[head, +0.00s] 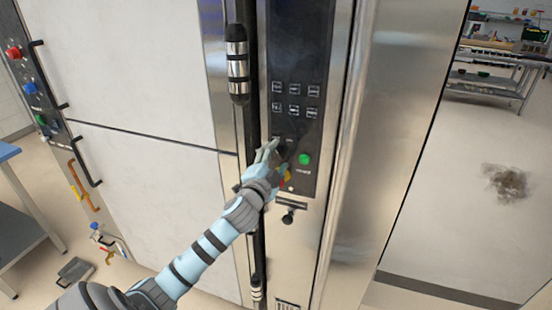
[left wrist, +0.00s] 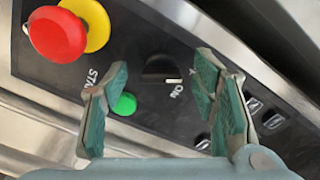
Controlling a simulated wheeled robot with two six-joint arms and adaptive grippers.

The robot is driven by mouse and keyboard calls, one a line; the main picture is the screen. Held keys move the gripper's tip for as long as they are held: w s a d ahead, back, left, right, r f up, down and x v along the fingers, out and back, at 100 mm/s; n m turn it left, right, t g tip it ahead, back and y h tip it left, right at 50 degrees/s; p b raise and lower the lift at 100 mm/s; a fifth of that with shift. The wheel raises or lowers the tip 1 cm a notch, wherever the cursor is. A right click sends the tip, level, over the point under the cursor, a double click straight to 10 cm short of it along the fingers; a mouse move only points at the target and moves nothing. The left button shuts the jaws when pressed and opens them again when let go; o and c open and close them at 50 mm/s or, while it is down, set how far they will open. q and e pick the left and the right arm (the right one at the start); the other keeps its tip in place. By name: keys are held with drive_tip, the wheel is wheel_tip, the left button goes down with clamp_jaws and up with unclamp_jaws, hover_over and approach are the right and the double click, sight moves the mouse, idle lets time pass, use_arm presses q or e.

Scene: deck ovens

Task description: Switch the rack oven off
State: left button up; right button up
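The rack oven's black control panel (head: 296,60) is on the steel front in the head view. My left gripper (head: 270,150) is at the panel's lower part, just left of the green button (head: 305,159). In the left wrist view my left gripper (left wrist: 160,98) is open, its green-padded fingers apart and nothing between them held. A dark rotary knob (left wrist: 160,70) shows beyond and between the fingertips. A short white mark lies at the knob by the word "ON". Whether the fingers touch the knob cannot be told. My right gripper is out of view.
A red stop button (left wrist: 57,35) on a yellow base sits on the same panel, near the knob. A vertical black door handle (head: 238,65) stands left of the panel. A steel rack (head: 495,75) is at the far right; the floor before it is clear but stained.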

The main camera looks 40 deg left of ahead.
use_arm(q)
drive_tip(key=v, duration=1.2)
drive_tip(key=shift+w, duration=0.1)
